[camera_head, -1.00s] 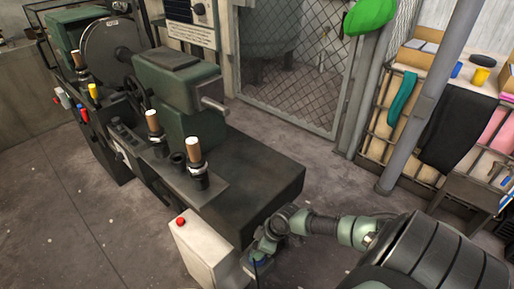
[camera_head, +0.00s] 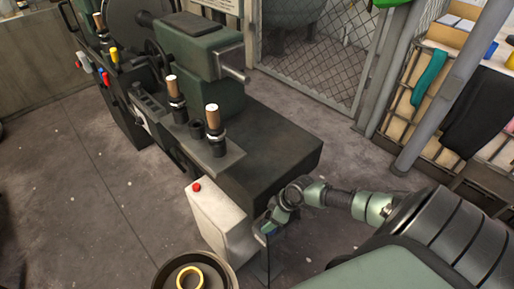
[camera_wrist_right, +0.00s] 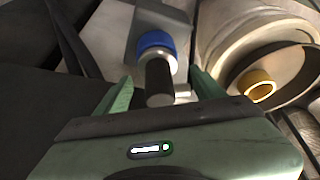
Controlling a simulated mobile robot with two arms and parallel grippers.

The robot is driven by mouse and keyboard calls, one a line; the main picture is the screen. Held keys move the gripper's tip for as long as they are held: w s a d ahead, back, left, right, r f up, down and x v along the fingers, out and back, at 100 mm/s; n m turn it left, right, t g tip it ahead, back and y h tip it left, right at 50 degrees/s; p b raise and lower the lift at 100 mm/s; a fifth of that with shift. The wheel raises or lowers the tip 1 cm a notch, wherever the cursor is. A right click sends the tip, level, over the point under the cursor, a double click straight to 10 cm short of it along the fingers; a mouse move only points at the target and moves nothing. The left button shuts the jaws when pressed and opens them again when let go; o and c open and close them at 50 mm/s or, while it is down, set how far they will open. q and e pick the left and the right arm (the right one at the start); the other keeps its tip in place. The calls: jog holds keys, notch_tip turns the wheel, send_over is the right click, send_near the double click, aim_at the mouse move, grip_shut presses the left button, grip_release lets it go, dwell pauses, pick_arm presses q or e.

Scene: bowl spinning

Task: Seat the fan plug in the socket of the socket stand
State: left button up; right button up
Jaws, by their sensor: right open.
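The fan plug (camera_wrist_right: 158,78), a dark cylinder with a pale end, sits between the fingers of my right gripper (camera_wrist_right: 161,84) in the right wrist view. The fingers are open, one on each side of it, with a gap visible. Its far end meets a blue ring (camera_wrist_right: 156,40) on the pale grey socket stand (camera_wrist_right: 150,18). How deep the plug sits in the ring cannot be told. In the head view my right gripper (camera_head: 268,229) is low beside a white box, with a bit of blue at it. My left gripper is not in view.
The white box (camera_head: 219,222) with a red button stands beside the lathe (camera_head: 255,150). A round pan (camera_head: 162,284) with a yellow ring (camera_head: 189,277) is at the bottom; it also shows in the wrist view (camera_wrist_right: 275,62). A thin dark cord hangs below the gripper.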

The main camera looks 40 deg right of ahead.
jog(key=r+p, duration=0.2)
jog(key=r, duration=0.1)
jog(key=r+p, duration=0.2)
jog(key=r, duration=0.1)
jog(key=r+p, duration=0.3)
jog(key=shift+w, duration=0.35)
jog(key=s+a+r+b, duration=0.1)
jog(key=s+a+r, duration=0.15)
jog(key=a, duration=0.45)
jog(key=s+a+r+b, duration=0.1)
jog(key=s+a, duration=0.2)
jog(key=a, duration=0.4)
jog(key=s+a+r+m+h+b, duration=0.1)
jog(key=s+a+r+m, duration=0.1)
jog(key=r, duration=0.4)
jog(key=s+a+r+m+t+h, duration=0.1)
jog(key=s+a+r+m, duration=0.1)
jog(key=r+m, duration=0.2)
jog(key=shift+r+b, duration=0.35)
jog(key=shift+r, duration=0.5)
jog(key=shift+w, duration=0.1)
